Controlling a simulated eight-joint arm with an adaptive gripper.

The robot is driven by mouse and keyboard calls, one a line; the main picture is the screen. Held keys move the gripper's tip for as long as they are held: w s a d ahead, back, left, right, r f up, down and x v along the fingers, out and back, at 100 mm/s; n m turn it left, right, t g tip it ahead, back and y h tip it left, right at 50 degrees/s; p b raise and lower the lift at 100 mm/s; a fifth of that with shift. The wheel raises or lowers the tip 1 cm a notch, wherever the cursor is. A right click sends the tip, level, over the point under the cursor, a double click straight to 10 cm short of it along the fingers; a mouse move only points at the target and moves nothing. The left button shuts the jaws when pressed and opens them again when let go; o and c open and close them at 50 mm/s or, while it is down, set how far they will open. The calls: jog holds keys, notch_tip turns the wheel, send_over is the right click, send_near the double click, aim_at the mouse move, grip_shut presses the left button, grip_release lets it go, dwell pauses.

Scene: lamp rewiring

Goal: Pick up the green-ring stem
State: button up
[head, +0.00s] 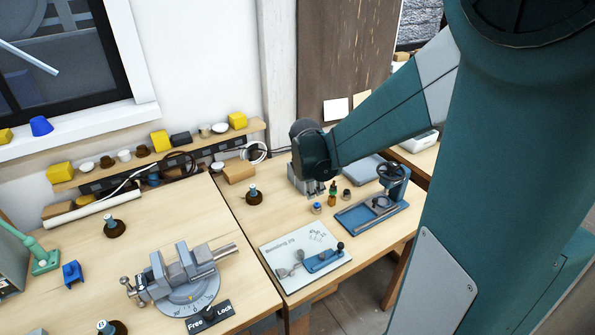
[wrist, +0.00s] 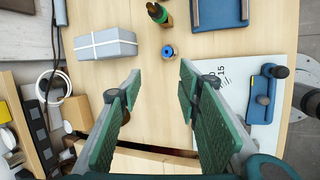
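A small upright piece with green on its upper part and brass-brown below, which looks like the green-ring stem (head: 333,194), stands on the right-hand bench just right of my gripper (head: 316,188). In the wrist view the green and brown piece (wrist: 158,13) is at the top edge, partly cut off, beyond the fingertips. My gripper in the wrist view (wrist: 159,80) is open, with nothing between its green-padded fingers. A short blue-ringed piece (wrist: 169,52) stands nearer, just past the gap; the head view shows it too (head: 317,208). The ring itself is too small to make out clearly.
A small dark piece (head: 346,195) stands right of the green one. A blue tray fixture (head: 357,219) lies further right, and a white board (head: 290,266) with a blue tool lies in front. A grey strapped box (wrist: 105,45) stands left of the fingers.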

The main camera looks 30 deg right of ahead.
aim_at(336, 190)
jog(key=w+d+f+n+p, duration=0.1)
jog(key=d+n+p, duration=0.1)
jog(key=d, duration=0.2)
jog(key=w+d+f+n+g+p, duration=0.1)
jog(key=d+f+n+p, duration=0.1)
jog(key=d, duration=0.1)
jog(key=d+f+n+h+p, duration=0.1)
jog(key=d+p, duration=0.1)
jog(key=d, duration=0.2)
jog(key=shift+w+d+f+n+g, duration=0.3)
jog(key=shift+w+f+n+g, duration=0.1)
jog(key=shift+d+f+p, duration=0.3)
jog(key=shift+d, duration=0.1)
jog(key=shift+n, duration=0.3)
jog(key=shift+f, duration=0.15)
jog(key=shift+x, duration=1.2)
jog(key=shift+p+x, duration=0.3)
jog(key=shift+x, duration=2.35)
grip_shut()
